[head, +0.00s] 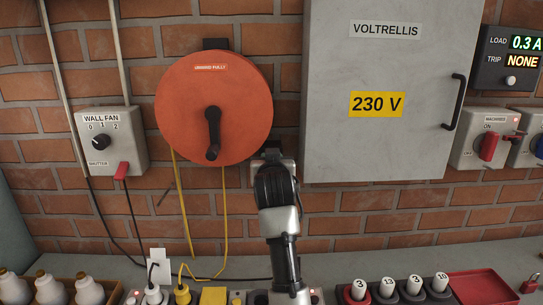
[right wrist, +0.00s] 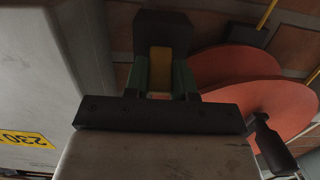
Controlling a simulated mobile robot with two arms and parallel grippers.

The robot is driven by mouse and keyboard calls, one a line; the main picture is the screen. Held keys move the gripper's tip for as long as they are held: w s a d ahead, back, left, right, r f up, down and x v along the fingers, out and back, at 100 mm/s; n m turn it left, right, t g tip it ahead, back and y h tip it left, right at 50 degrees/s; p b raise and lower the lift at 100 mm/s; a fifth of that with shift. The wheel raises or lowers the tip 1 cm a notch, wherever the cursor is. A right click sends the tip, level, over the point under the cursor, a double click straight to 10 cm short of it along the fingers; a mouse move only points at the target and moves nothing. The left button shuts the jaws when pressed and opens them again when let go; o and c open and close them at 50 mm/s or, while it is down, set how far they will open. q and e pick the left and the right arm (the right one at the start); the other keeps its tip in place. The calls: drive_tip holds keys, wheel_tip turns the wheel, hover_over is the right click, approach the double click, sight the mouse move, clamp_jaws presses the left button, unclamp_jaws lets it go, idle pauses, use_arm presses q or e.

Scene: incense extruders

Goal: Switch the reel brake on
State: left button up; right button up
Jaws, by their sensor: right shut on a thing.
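The orange cable reel (head: 180,100) hangs on the brick wall, with a black crank and a label reading "UNWIND FULLY". My right gripper (right wrist: 160,78) is at the reel's lower right, in front of a grey wall plate (head: 288,168) mostly hidden by my wrist in the head view. In the right wrist view, its green fingers are shut on a yellow-brown piece (right wrist: 160,65), seemingly the reel brake's lever, against a dark block (right wrist: 163,30). The brake's exact position cannot be told. The reel also shows there, right of the gripper (right wrist: 245,70). My left gripper is out of view.
A grey "VOLTRELLIS" cabinet (head: 380,60) stands out just right of my gripper. The wall fan switch (head: 112,150) is at left, the machine switch (head: 487,147) at right. Yellow cord (head: 224,215) hangs below the reel. Bottles and numbered pieces line the bench.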

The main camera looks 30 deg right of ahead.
idle(0.3)
drive_tip(key=o, duration=0.9)
drive_tip(key=b+v, duration=0.1)
drive_tip(key=v, duration=0.9)
drive_tip(key=shift+s+a+b, duration=0.25)
drive_tip(key=shift+s+b, duration=0.1)
drive_tip(key=shift+f, duration=0.1)
